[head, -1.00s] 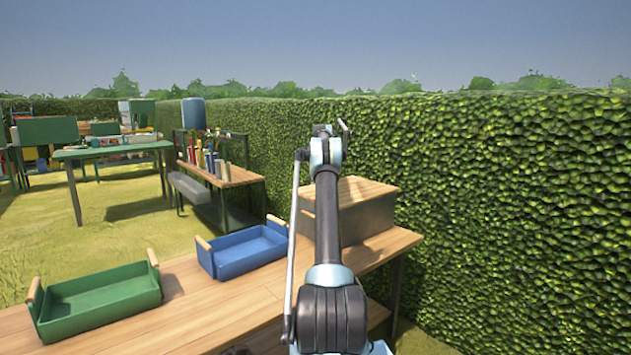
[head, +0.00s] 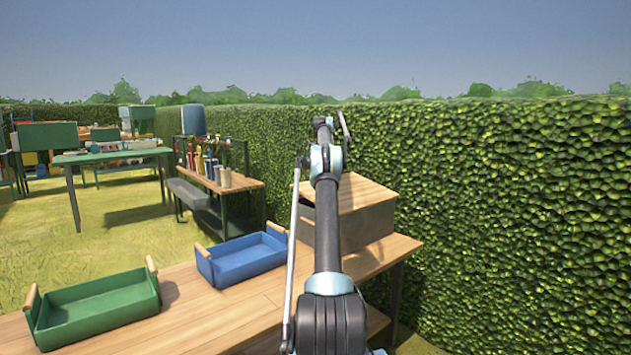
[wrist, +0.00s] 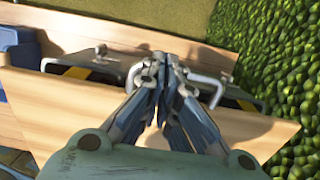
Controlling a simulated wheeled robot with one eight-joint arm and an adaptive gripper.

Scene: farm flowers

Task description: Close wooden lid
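The wooden lid (head: 352,190) sits on top of a grey box (head: 368,224) at the right end of the wooden table. It looks slightly tilted, with a dark gap under its left edge. In the wrist view the lid (wrist: 60,115) is a broad pale panel on the near side. Beyond it the grey box (wrist: 112,68) shows metal handles and a dark opening with yellow stripes. My gripper (wrist: 163,62) has its fingers together, over the lid's edge and the box. Nothing shows between the fingers; contact with the lid is unclear. In the head view my arm hides the gripper.
A blue tray (head: 241,276) and a green tray (head: 97,330) stand on the wooden table (head: 205,325) left of the box. A tall hedge (head: 510,210) is close on the right. A shelf with bottles (head: 222,183) and a green table (head: 112,154) stand farther back on grass.

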